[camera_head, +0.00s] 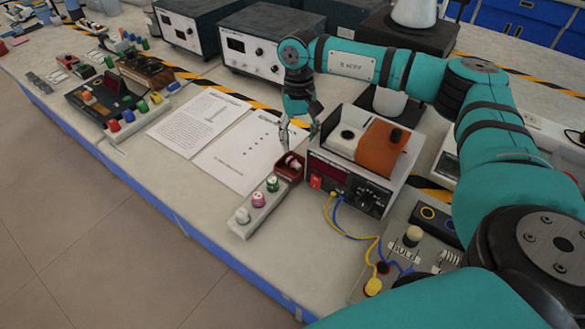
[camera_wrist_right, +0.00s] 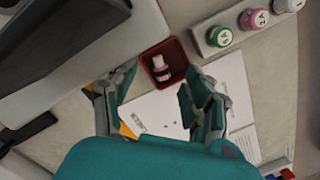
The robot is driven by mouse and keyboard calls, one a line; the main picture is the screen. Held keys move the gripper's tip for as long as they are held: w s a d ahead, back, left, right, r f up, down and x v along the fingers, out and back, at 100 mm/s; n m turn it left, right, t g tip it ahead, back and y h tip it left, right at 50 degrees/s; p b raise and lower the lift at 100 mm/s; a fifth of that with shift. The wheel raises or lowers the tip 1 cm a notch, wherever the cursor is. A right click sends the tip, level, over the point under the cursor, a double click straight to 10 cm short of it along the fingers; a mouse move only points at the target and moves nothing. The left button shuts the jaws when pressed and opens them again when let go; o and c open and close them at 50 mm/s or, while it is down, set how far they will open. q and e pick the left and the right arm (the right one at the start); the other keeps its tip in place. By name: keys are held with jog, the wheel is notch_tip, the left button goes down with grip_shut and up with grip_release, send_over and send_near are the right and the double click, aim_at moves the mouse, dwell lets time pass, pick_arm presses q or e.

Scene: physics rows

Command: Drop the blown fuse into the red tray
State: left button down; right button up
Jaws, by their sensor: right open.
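The red tray (camera_head: 290,176) is a small square box on the bench, beside the front left of the power unit; it also shows in the wrist view (camera_wrist_right: 177,52). A small fuse with a pink band and a pale end (camera_wrist_right: 160,68) lies inside the tray, and shows in the head view (camera_head: 292,161). I cannot read whether it is marked as blown. My right gripper (camera_head: 298,140) is above the tray, fingers pointing down. My left gripper is out of view.
A white fuse rack (camera_head: 250,220) holding green, pink and white fuses stands next to the tray. The power unit (camera_head: 345,185), with an orange block on top and yellow and blue leads, is close on the right. Paper sheets (camera_head: 240,155) lie flat to the left.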

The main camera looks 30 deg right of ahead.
notch_tip(320, 180, up, 10)
jog(key=w, duration=0.1)
jog(key=shift+d+r, duration=0.15)
jog(key=shift+w, duration=0.1)
